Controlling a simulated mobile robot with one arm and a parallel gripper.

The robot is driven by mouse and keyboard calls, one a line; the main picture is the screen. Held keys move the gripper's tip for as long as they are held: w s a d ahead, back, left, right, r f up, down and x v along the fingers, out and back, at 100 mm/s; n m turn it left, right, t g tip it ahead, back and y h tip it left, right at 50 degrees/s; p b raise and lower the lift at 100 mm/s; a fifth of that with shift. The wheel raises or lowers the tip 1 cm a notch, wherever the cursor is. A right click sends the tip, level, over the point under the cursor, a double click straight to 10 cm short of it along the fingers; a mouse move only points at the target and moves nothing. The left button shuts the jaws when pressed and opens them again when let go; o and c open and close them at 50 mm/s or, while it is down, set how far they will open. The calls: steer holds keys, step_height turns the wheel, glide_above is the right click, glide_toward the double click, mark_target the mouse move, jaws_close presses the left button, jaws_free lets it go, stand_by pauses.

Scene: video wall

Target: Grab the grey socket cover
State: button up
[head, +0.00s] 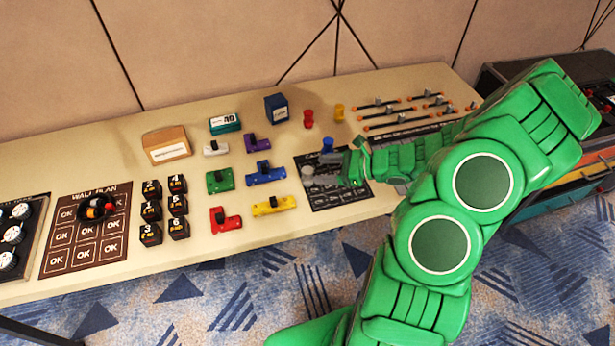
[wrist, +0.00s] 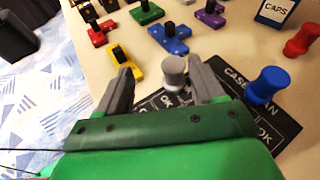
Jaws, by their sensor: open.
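The grey socket cover (wrist: 174,73) is a small grey knob with a wide round top. It stands upright on a black printed card (wrist: 235,78) in the wrist view. My gripper (wrist: 160,67) is open, with one dark grey finger on each side of the cover. The cover is nearer the right finger, and whether that finger touches it I cannot tell. In the head view my gripper (head: 322,170) is low over the card (head: 325,198), and the cover (head: 308,170) shows small at its fingertips.
A blue knob (wrist: 268,86) stands on the card just right of my gripper. Red (head: 308,118) and yellow (head: 339,112) knobs stand farther back. Coloured blocks with black knobs, such as the yellow one (head: 273,206), lie left of the card. The table's front edge is close.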

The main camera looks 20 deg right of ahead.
mark_target(307, 170)
steer(key=shift+w+d+f+m+t+h, duration=0.15)
steer(key=shift+d+f+m+t+h, duration=0.2)
steer(key=shift+d+f+m, duration=0.6)
steer(key=shift+x, duration=3.9)
steer(key=c, duration=1.1)
steer(key=shift+r, duration=5)
